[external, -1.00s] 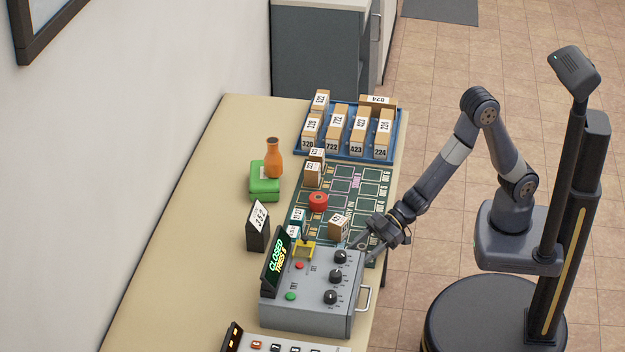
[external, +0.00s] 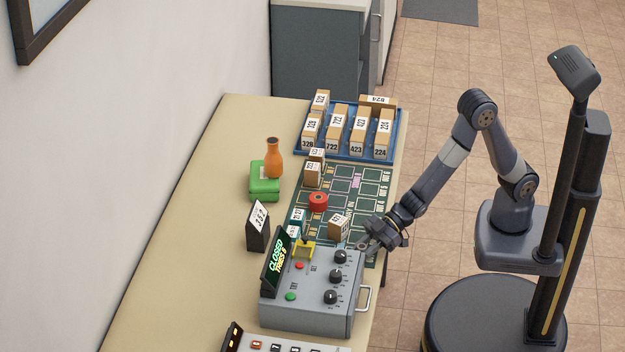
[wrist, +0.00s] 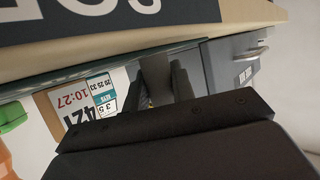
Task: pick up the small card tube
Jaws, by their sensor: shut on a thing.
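My gripper (external: 368,245) is low over the right edge of the table, beside the grey control box (external: 318,290) and to the right of a small labelled carton (external: 339,227). In the wrist view the dark fingers (wrist: 165,85) are close together. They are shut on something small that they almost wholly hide. I cannot make out the small card tube's shape in either view; its place fits between the fingers. The carton, marked 421, shows beside the fingers in the wrist view (wrist: 45,112).
A blue tray (external: 300,151) of numbered cartons stands at the back. The table's left side is clear.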

